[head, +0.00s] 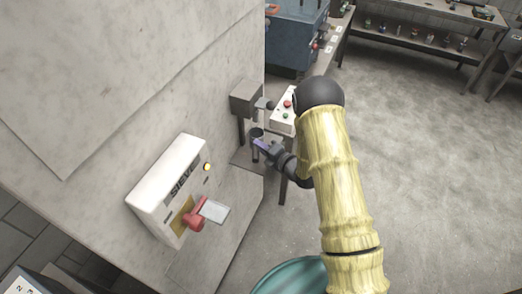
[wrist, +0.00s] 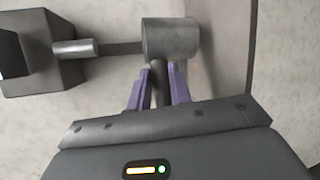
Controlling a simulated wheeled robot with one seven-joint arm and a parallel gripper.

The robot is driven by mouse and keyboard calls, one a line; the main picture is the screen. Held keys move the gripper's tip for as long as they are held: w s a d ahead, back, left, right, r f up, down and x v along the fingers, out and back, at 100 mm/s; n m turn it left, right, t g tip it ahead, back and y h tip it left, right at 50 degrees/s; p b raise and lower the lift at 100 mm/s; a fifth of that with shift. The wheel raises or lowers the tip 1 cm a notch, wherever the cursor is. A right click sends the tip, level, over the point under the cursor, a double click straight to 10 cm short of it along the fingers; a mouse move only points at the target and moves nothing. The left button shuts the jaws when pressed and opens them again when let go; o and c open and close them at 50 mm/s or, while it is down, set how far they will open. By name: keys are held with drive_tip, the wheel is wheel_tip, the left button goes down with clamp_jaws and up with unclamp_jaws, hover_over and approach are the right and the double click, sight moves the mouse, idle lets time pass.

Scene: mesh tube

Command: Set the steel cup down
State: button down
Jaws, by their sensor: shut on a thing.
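The steel cup (wrist: 170,40) is a plain grey cylinder in the wrist view, just beyond my fingertips. My gripper (wrist: 158,88) has purple fingers shut on a dark handle-like stem that joins the cup. In the head view the cup (head: 256,133) is small and dark at the end of my gripper (head: 262,146). It is beside the wall, below a grey box with a spout (head: 244,98). A flat grey ledge (wrist: 235,60) lies close to the cup's one end. I cannot tell whether the cup touches it.
The dark box (wrist: 35,55) and its metal spout (wrist: 76,49) are near the cup's other end. Open floor lies to the right.

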drive_tip(key=shift+f, duration=0.55)
drive_tip(key=shift+w+a+f+p, duration=0.1)
drive_tip(key=shift+a+f+p, duration=0.1)
drive_tip(key=shift+f+p, duration=0.35)
drive_tip(key=shift+r, duration=0.1)
drive_tip(key=c, duration=1.3)
unclamp_jaws()
